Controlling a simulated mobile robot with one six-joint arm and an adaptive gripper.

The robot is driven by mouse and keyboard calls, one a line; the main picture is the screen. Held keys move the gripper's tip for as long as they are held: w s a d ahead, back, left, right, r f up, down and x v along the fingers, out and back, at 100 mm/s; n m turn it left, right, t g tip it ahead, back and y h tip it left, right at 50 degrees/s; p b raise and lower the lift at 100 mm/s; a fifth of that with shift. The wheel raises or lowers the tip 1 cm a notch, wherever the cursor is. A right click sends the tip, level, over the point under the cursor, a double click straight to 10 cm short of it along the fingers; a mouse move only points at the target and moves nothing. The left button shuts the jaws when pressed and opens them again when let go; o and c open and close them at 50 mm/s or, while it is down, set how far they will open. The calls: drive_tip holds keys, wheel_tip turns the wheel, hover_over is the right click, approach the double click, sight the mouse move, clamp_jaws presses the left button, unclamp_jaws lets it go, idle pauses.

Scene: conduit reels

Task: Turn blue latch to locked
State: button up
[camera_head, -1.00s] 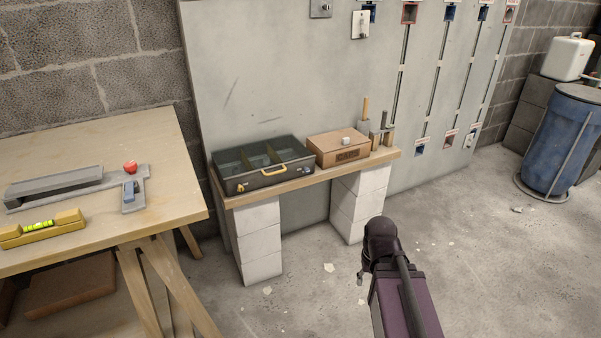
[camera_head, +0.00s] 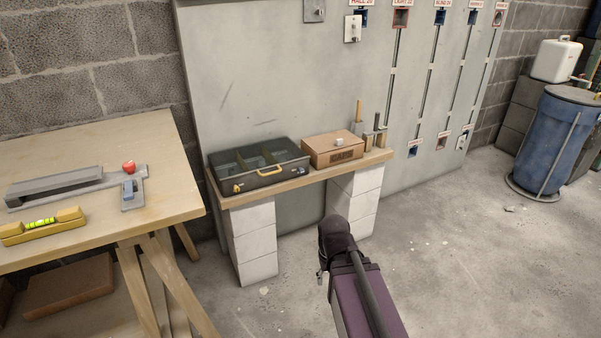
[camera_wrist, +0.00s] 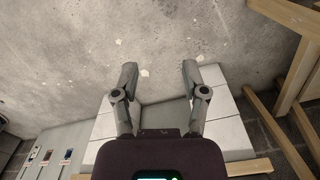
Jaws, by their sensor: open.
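A dark organizer case (camera_head: 272,178) with a clear compartmented top and a yellow handle sits on the small plank bench in the head view. Its front has a yellow latch (camera_head: 238,188) at the left and a small dark bluish latch (camera_head: 303,171) at the right; its setting is too small to read. A blue piece (camera_head: 128,189) also sits on a grey metal tool on the left table, below a red knob. My gripper (camera_wrist: 160,75) is open and empty in the wrist view, above the concrete floor in front of the block supports. In the head view my arm hides it.
The plank bench (camera_head: 225,200) stands on white blocks and also holds a brown box (camera_head: 330,150) and upright tools. The wooden table (camera_head: 70,140) at left carries a yellow level (camera_head: 40,226). A blue barrel (camera_head: 550,145) stands far right. The floor between is clear.

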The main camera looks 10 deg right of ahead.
drive_tip(key=shift+o, duration=0.4)
drive_tip(key=w+a+f+n+t+y+b, duration=0.25)
drive_tip(key=w+a+t+y+b, duration=0.2)
drive_tip(key=w, duration=0.75)
drive_tip(key=m+t+y+b, duration=0.1)
drive_tip(key=t+b, duration=0.7)
drive_tip(key=t, duration=0.5)
approach(302, 171)
drive_tip(key=v, duration=0.3)
drive_tip(key=shift+s+d+r, duration=0.1)
drive_tip(key=shift+s+d, duration=0.15)
drive_tip(key=shift+d, duration=0.1)
drive_tip(key=shift+w+g, duration=0.1)
drive_tip(key=shift+g, duration=0.15)
drive_tip(key=x, duration=1.3)
drive_tip(key=shift+w+a, duration=0.2)
drive_tip(key=shift+a, duration=0.05)
